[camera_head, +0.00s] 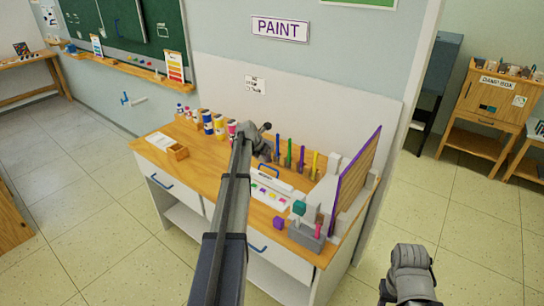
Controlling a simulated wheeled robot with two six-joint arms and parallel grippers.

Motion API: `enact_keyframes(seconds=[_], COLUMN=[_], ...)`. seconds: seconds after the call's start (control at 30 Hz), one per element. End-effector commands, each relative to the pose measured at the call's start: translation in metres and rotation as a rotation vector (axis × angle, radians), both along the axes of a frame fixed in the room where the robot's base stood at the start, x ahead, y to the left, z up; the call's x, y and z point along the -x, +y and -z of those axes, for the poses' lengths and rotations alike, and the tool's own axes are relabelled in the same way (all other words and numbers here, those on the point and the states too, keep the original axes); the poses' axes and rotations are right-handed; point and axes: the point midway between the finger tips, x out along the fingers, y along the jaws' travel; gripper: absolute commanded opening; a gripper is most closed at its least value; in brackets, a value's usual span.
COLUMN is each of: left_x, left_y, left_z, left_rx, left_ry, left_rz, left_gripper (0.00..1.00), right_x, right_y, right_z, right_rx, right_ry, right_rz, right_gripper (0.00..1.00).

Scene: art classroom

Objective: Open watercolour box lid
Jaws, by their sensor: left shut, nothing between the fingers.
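The watercolour box (274,186) is a long, low, pale box on the wooden desk, with coloured patches along its front and a blue handle (269,167) at its back. My left arm crosses in front of its left end and hides part of it. I cannot tell from here how far the lid is raised. My left gripper (266,127) is shut and empty, and appears above and behind the box near the back wall. Only a grey part of my right arm shows at lower right; its gripper is not in view.
Paint bottles (208,122) stand left of my left arm on the desk (195,160). Upright coloured tools (289,155) stand behind the box. A grey bin (305,235), a purple cube (279,223) and a tall slanted board (355,180) stand to the right.

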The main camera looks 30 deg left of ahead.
Motion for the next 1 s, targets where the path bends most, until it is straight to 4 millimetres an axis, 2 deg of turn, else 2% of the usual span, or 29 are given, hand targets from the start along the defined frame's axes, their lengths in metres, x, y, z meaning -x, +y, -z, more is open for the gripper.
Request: enact_keyframes(seconds=[0.03, 0.5, 0.67, 0.87, 1.0], left_x=[0.000, 0.014, 0.016, 0.018, 0.031], left_y=[-0.001, 0.000, 0.000, 0.000, 0.002], left_z=[-0.016, -0.086, -0.096, -0.095, -0.092], left_rx=[0.000, 0.000, 0.000, 0.000, 0.001], left_ry=[-0.001, -0.001, -0.001, -0.001, -0.001], left_rz=[0.001, 0.001, 0.001, 0.001, 0.006], left_gripper=[0.00, 0.00, 0.00, 0.00, 0.00], right_x=[0.000, 0.000, 0.000, 0.000, 0.000], right_y=[0.000, 0.000, 0.000, 0.000, 0.000], right_z=[-0.016, -0.085, -0.095, -0.095, -0.092], right_rx=[0.000, 0.000, 0.000, 0.000, 0.000], right_ry=[0.000, 0.000, 0.000, 0.000, 0.000], right_rz=[0.000, -0.002, -0.002, -0.002, -0.002], right_gripper=[0.50, 0.50, 0.50, 0.50, 0.50])
